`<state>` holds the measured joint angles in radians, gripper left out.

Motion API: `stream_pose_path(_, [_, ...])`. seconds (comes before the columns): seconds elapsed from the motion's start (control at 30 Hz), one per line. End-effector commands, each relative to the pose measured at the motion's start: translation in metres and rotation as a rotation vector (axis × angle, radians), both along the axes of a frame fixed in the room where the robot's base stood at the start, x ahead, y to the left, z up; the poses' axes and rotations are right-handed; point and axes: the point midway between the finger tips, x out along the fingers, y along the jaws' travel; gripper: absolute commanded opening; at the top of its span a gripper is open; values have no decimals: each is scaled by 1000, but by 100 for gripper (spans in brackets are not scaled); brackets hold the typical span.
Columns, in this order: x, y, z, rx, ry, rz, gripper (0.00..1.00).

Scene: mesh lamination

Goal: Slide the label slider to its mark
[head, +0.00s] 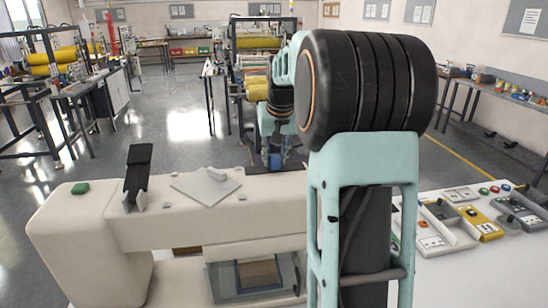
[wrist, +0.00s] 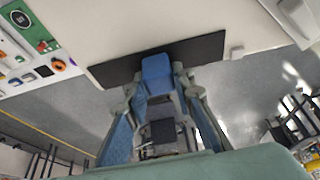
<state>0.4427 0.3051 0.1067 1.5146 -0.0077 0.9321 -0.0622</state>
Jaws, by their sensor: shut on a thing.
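My gripper (head: 275,155) reaches down at the far edge of the cream machine, partly hidden behind my arm in the head view. In the wrist view my gripper (wrist: 156,82) is shut, with its fingers on either side of a blue block (wrist: 156,68). This block seems to be the label slider. The strip also shows as a dark patch in the head view (head: 262,170). I cannot make out the slider's mark.
The cream machine (head: 75,225) carries a black lever (head: 137,170), a green button (head: 80,188) and a grey plate (head: 205,187) on top. Control panels (head: 480,222) lie at the right. A small pale block (wrist: 235,50) sits beside the strip. Open floor lies beyond.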

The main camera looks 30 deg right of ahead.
Motion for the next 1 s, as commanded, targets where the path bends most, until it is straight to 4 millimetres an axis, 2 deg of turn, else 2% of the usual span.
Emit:
stream_pose_path(0.03, [0,0,1,-2,-3,1,0])
stream_pose_path(0.07, [1,0,1,-1,-3,1,26])
stream_pose_path(0.2, [0,0,1,-1,-2,1,41])
stream_pose_path(0.47, [0,0,1,-1,-1,2,41])
stream_pose_path(0.57, [-2,1,7,-2,-2,1,41])
stream_pose_path(0.67, [-6,2,19,-3,-3,1,41])
stream_pose_path(1.0, [-32,10,85,-2,-5,2,41])
